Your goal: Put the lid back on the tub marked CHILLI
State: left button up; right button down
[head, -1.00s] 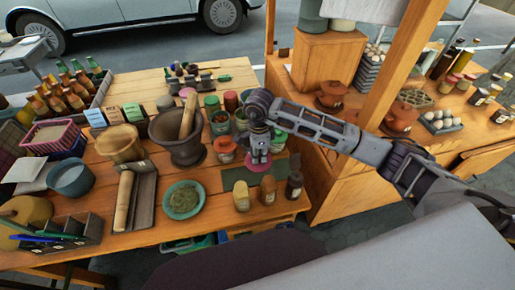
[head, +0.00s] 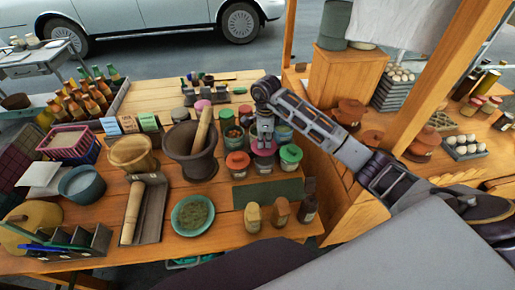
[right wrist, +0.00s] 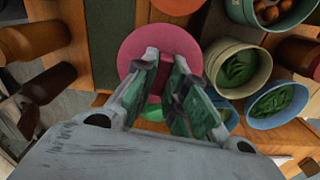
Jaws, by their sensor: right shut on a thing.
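My right gripper (head: 265,136) is shut on a round pink lid (head: 264,149), its fingers pointing down. The lid is held about level between a tub with a red lid (head: 238,160) and a tub with a green lid (head: 290,156). A tub body (head: 263,167) shows just below the pink lid; I cannot tell whether the two touch. In the right wrist view the pink lid (right wrist: 158,42) lies at the fingertips and hides what is under it. The tub labels are too small to read. My left gripper is not in view.
Open tubs with green contents (right wrist: 240,68) stand close beside the lid. A dark mortar (head: 196,150) with a pestle stands to the left. A green mat (head: 268,192) and several small bottles (head: 281,210) are in front.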

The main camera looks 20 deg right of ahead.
aim_at(265, 149)
jog(key=shift+w+d+f, duration=0.1)
jog(key=shift+w+d, duration=0.1)
jog(key=shift+w, duration=0.25)
jog(key=shift+d, duration=0.25)
jog(key=shift+n, duration=0.3)
jog(key=shift+f, duration=0.15)
jog(key=shift+f+b, duration=1.7)
jog(key=shift+f, duration=1.25)
